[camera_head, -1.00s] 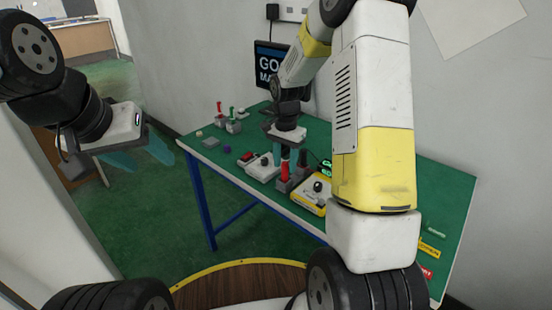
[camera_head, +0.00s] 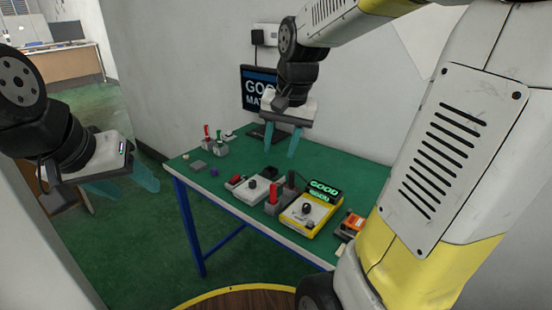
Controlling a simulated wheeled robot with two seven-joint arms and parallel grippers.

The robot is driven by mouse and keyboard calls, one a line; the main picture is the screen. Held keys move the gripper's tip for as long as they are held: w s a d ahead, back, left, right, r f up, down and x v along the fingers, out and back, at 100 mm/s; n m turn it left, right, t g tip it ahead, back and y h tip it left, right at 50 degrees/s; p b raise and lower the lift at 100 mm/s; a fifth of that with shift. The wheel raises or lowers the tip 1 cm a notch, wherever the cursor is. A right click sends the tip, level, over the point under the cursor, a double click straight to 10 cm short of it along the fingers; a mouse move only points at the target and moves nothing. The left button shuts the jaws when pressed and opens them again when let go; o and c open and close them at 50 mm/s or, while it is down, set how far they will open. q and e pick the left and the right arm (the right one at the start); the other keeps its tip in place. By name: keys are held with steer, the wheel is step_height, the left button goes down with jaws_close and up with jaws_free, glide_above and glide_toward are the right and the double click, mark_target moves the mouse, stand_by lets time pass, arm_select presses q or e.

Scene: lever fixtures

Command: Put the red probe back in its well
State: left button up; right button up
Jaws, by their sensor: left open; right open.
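A red probe (camera_head: 273,192) stands upright in a grey block (camera_head: 271,209) on the table, beside a dark handle (camera_head: 290,180). Whether it is fully seated cannot be told. My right gripper (camera_head: 281,145) is open and empty, above and behind the block, its teal fingers pointing down and apart from the probe. My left gripper (camera_head: 123,187) is open and empty, off the table's left side. Another red handle (camera_head: 206,131) stands with a green handle (camera_head: 218,135) in a grey holder (camera_head: 215,147) at the back left.
A yellow tester (camera_head: 310,213) with a lit GOOD display (camera_head: 325,187) stands right of the block. A white box (camera_head: 254,190) with a dark knob stands left of it. An orange item (camera_head: 352,224) lies farther right. My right arm hides the table's right part.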

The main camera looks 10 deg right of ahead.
steer(key=s+r+n+t, duration=0.1)
steer(key=s+n, duration=0.1)
steer(key=s, duration=0.4)
steer(key=s+a+r+n+t+y, duration=0.1)
steer(key=s+n+t, duration=0.1)
steer(key=s, duration=0.4)
steer(key=shift+s+a+n, duration=0.15)
steer(key=shift+s+n, duration=0.05)
steer(key=shift+n, duration=0.2)
